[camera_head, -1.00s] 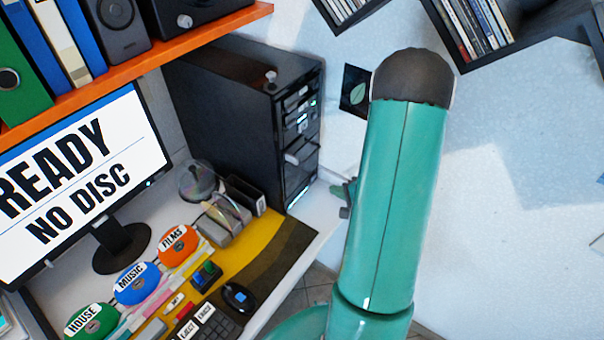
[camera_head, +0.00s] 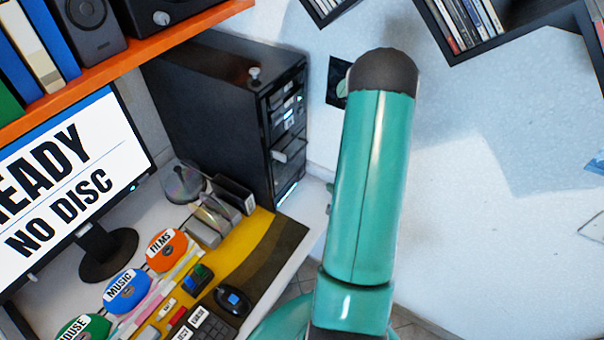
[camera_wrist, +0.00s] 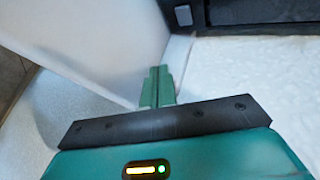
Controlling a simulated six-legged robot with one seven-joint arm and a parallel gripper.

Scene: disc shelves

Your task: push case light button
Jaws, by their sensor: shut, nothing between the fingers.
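The black computer case (camera_head: 215,110) stands upright on the desk, its front face turned right toward my arm. A small knob (camera_head: 254,76) is on its top, and light-coloured parts line its front. I cannot tell which part is the light button. In the wrist view a dark case-like edge (camera_wrist: 262,14) is at the upper right, with a small grey square (camera_wrist: 183,15) on it. My gripper (camera_wrist: 158,82) has its green fingers together and empty, below and left of that square, apart from it. In the head view my arm hides most of the gripper.
The monitor (camera_head: 75,170) reads "READY NO DISC". Labelled discs, a keyboard and a mouse (camera_head: 233,300) lie on the desk in front of the case. An orange shelf (camera_head: 130,62) hangs above. A dark wall shelf (camera_head: 460,48) is at the upper right.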

